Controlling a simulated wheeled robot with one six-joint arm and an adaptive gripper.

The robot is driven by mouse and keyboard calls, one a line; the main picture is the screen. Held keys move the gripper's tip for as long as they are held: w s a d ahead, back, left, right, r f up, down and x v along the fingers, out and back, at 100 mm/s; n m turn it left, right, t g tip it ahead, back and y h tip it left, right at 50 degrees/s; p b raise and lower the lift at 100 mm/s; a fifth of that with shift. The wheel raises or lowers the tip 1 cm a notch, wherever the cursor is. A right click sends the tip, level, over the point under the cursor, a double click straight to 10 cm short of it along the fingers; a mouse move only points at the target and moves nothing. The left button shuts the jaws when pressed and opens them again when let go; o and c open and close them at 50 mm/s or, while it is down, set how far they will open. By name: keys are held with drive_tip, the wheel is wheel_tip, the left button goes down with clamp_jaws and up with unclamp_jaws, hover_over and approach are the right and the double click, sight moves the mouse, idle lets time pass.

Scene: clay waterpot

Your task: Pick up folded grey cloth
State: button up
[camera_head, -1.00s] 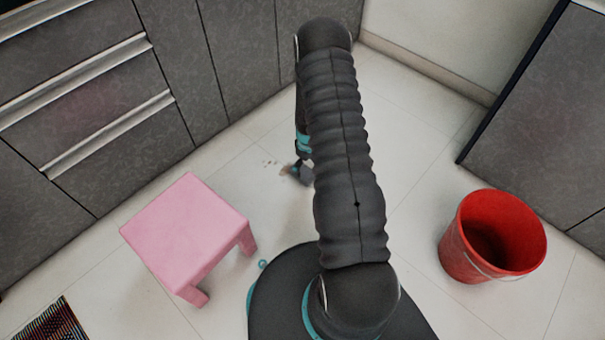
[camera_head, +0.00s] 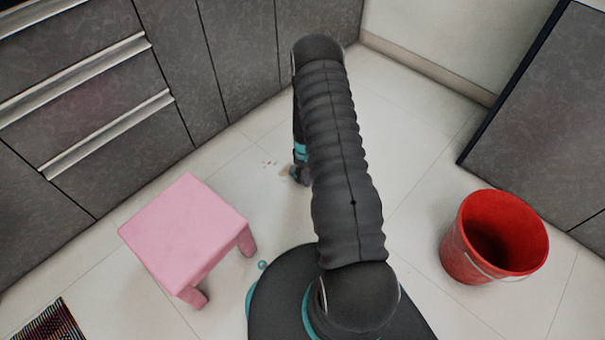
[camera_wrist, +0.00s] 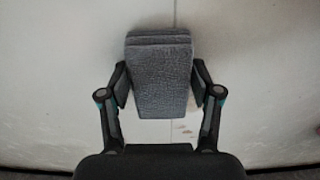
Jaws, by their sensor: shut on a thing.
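The folded grey cloth (camera_wrist: 162,80) shows in the wrist view as a textured grey block with layered folds along its top edge. My gripper (camera_wrist: 160,88) is shut on it, with one finger against each side. In the head view my gripper (camera_head: 300,174) shows only partly beside my arm, over the floor, and the cloth is mostly hidden there by the arm.
A pink stool (camera_head: 187,230) stands left of my base. A red bucket (camera_head: 494,237) stands at the right. Grey cabinets (camera_head: 160,90) line the left and back. A striped mat (camera_head: 52,322) lies at the lower left. Small reddish marks (camera_head: 268,163) are on the floor.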

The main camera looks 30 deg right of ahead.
sight(305, 172)
drive_tip(key=shift+r, duration=0.1)
drive_tip(key=shift+r, duration=0.65)
wheel_tip(305, 172, up, 3)
drive_tip(key=shift+r+p, duration=0.1)
drive_tip(key=shift+p, duration=0.35)
drive_tip(key=s+d+r+p, duration=0.1)
drive_tip(key=s+d+r, duration=0.5)
drive_tip(key=s+d, duration=0.1)
drive_tip(key=shift+s+d+r, duration=0.15)
drive_tip(key=shift+s+d, duration=0.25)
drive_tip(key=shift+s, duration=0.4)
